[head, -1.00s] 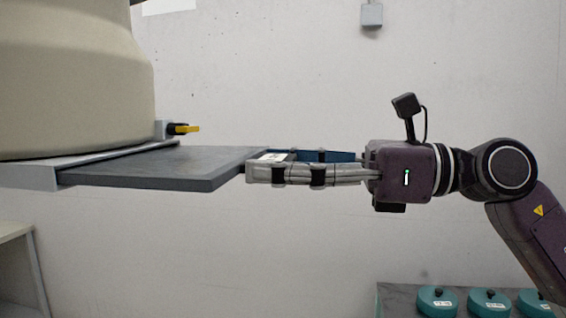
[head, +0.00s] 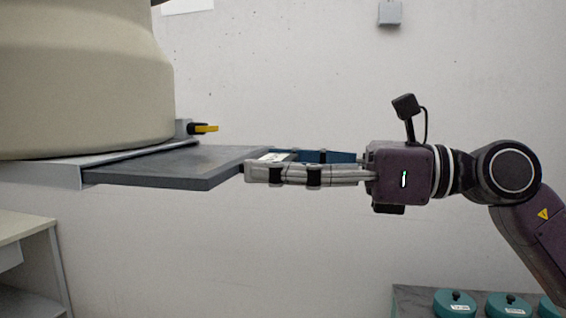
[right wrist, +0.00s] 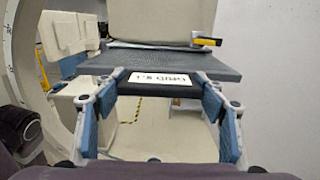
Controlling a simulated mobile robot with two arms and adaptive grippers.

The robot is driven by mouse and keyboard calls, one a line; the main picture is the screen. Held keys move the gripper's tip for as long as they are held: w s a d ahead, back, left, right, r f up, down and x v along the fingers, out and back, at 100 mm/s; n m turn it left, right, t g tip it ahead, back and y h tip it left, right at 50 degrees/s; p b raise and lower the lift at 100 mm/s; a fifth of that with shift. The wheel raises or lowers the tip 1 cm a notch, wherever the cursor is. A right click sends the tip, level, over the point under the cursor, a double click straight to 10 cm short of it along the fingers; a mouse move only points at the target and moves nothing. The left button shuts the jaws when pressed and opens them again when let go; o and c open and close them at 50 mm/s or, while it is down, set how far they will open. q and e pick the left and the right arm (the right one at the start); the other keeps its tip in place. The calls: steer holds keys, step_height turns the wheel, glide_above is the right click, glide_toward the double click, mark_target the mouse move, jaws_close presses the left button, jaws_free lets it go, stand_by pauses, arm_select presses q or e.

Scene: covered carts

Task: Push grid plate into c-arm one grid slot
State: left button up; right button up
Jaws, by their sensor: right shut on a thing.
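The grid plate (head: 185,163) is a flat dark grey slab, held level. Its left part is in the light grey slot frame (head: 40,174) under the c-arm's large cream housing (head: 85,80); the rest sticks out to the right. My right gripper (head: 262,162) is shut on the plate's near end, with a finger on each side of the white label. In the right wrist view the plate (right wrist: 160,64) runs away from my fingers towards the c-arm housing (right wrist: 150,22). The plate's inserted edge is hidden. My left gripper is not in view.
A yellow-tipped lever (head: 205,128) sits at the slot frame's back corner. A shelf unit (head: 30,245) stands lower left, and teal round containers (head: 455,303) lie on a surface lower right. Below the plate is open room.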

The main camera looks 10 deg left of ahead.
mark_target(179, 155)
steer(key=shift+a+r+p, duration=0.1)
steer(key=shift+a+p, duration=0.85)
steer(key=shift+a, duration=6.2)
steer(key=o, duration=1.6)
steer(key=shift+c, duration=0.2)
steer(key=d, duration=1.2)
